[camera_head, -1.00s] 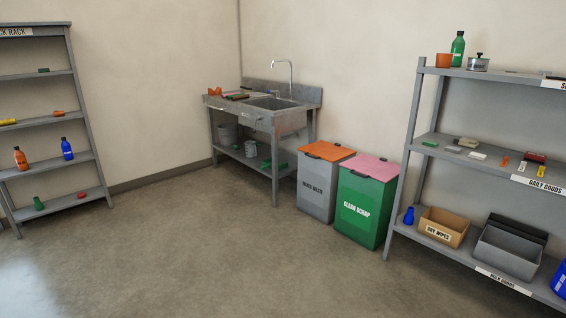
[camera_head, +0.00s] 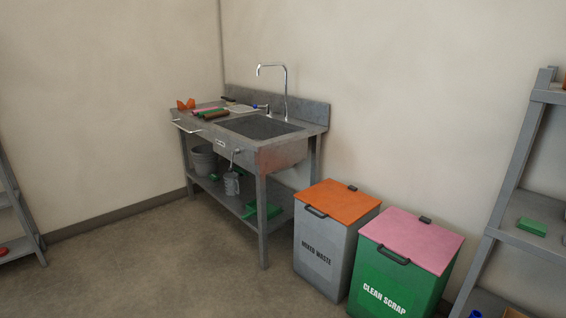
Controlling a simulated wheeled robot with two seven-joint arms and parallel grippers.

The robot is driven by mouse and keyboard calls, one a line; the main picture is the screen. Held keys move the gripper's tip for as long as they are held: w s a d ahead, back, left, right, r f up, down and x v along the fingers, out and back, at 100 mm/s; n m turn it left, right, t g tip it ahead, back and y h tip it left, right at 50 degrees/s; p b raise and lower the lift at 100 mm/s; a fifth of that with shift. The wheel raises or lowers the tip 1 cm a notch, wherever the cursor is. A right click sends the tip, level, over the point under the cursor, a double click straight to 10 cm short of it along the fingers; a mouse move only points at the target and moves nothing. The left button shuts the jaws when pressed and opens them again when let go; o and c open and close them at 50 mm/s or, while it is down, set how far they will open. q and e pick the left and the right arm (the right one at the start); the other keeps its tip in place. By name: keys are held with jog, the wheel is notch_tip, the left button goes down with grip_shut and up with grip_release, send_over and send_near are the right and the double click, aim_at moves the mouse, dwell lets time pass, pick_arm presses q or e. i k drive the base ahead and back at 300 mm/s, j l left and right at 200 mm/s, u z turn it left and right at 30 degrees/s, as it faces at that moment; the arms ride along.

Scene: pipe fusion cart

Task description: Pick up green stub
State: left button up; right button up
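No thing in view can be surely told as the green stub. A small green piece (camera_head: 209,112) lies among small items on the left part of the sink bench (camera_head: 262,158). A green object (camera_head: 268,211) lies on the bench's lower shelf, and a flat green block (camera_head: 532,227) lies on the right shelf unit. The pieces on the bench are too small to tell their shape clearly. Neither of my grippers is in view.
A grey bin with an orange lid (camera_head: 337,203) and a green bin with a pink lid (camera_head: 412,238) stand right of the bench. A shelf unit (camera_head: 505,185) stands at the right edge. The floor (camera_head: 150,265) in front of the bench is clear.

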aim_at(200, 114)
jog(key=i+u, duration=0.15)
jog(key=i, duration=0.3)
jog(key=i+l+u, duration=0.1)
jog(key=i, duration=0.35)
jog(key=i+l+u, duration=0.15)
jog(key=i, duration=0.35)
jog(key=i+l+u, duration=0.15)
jog(key=i, duration=0.3)
jog(key=i+l+u, duration=0.45)
jog(key=i+l, duration=0.25)
jog(key=i, duration=0.15)
